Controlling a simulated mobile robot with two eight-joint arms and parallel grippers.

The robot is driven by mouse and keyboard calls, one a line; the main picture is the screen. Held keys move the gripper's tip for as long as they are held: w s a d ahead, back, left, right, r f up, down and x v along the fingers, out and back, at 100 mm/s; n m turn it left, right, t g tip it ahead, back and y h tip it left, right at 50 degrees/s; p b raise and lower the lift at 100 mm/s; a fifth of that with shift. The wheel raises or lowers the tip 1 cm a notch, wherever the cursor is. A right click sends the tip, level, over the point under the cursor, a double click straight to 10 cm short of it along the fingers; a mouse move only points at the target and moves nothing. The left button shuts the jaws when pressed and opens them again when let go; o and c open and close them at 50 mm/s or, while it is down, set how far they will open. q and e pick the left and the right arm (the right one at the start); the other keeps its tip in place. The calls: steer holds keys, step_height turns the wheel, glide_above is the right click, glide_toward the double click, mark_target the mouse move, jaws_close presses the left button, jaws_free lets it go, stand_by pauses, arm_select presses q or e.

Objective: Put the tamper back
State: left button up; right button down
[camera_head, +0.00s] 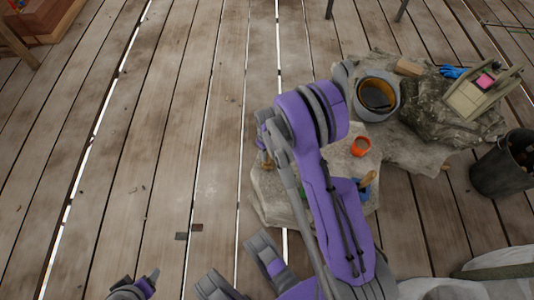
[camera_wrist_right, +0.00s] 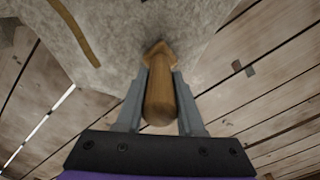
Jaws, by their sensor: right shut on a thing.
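The tamper (camera_wrist_right: 160,100) shows as a wooden handle with a wider wooden collar in the right wrist view. My right gripper (camera_wrist_right: 161,75) is shut on it, one grey finger on each side. The collar points toward a pale stone slab (camera_wrist_right: 110,35); I cannot tell whether the tamper touches it. In the head view my purple arm hides most of the gripper, and a small tan piece, probably the tamper (camera_head: 267,162), shows at the slab's left edge. My left gripper (camera_head: 146,283) is partly visible at the bottom left; its opening is unclear.
On the stones stand an orange cup (camera_head: 361,146), a dark-filled pot (camera_head: 377,95), a wooden block (camera_head: 409,68), a blue glove (camera_head: 453,72) and a wooden frame (camera_head: 482,93). A blue-handled tool (camera_head: 367,180) lies near my arm. A dark bucket (camera_head: 503,168) stands right. The left floor is mostly clear.

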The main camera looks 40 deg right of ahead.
steer(key=shift+f, duration=0.2)
steer(key=c, duration=0.5)
jaws_free()
